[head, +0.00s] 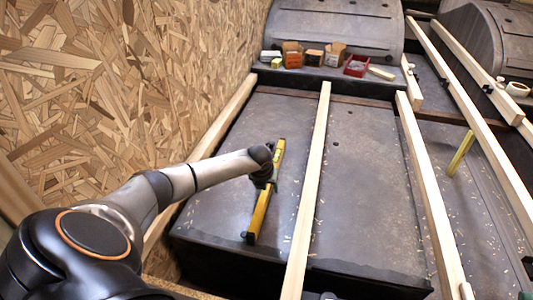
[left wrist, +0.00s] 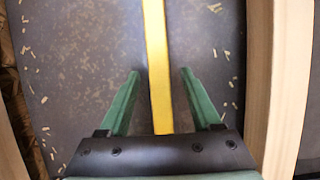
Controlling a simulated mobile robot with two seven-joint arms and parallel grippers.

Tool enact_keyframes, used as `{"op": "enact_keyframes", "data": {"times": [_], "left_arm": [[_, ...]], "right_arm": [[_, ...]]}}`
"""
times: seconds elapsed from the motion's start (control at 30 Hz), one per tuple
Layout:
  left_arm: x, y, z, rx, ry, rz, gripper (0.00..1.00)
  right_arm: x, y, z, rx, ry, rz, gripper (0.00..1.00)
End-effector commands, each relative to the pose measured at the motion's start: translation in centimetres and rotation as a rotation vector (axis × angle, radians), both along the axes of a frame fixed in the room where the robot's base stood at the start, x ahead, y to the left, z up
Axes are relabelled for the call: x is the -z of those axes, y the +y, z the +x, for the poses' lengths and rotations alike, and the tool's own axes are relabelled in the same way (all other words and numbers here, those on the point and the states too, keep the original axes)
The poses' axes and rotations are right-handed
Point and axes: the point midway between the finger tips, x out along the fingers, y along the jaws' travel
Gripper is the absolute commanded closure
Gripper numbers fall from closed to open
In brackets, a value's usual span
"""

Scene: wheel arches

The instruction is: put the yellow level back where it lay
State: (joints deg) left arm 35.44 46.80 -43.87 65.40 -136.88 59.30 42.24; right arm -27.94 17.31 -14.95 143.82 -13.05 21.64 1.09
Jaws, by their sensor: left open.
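The yellow level (head: 259,212) lies on the grey metal floor between two wooden battens in the head view. Its far end shows beyond my left gripper (head: 268,182), which is over its middle. In the left wrist view the level (left wrist: 156,60) runs lengthwise between the two green fingers of the left gripper (left wrist: 159,75). The fingers are open, with a gap on each side of the level. The wrist hides part of the level in the head view. My right gripper does not show clearly in either view.
Wooden battens (head: 308,190) run along the floor on both sides of the level. An OSB wall (head: 120,80) stands at the left. Small boxes (head: 292,54) and a red tray (head: 356,66) stand on the ledge before the wheel arch (head: 335,25). A yellow strip (head: 461,153) is at right.

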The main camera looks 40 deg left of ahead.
Motion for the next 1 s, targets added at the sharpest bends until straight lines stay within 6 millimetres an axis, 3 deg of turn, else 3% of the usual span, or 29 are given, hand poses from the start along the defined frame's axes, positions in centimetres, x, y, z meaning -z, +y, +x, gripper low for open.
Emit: {"op": "enact_keyframes", "data": {"times": [0.27,0.37,0.7,1.0], "left_arm": [[-0.3,-0.1,-0.2,0.001,0.004,0.001,0.35],[-1.5,-0.2,-0.5,0.001,0.003,0.001,0.35],[-8.3,-1.5,-2.9,0.002,0.001,0.002,0.35],[-11.4,-2.3,-4.1,0.0,0.001,0.0,0.35]], "right_arm": [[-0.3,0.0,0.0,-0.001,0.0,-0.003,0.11],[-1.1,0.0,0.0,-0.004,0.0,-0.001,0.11],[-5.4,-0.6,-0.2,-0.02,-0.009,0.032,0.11],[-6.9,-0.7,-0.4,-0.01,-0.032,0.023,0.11]]}}
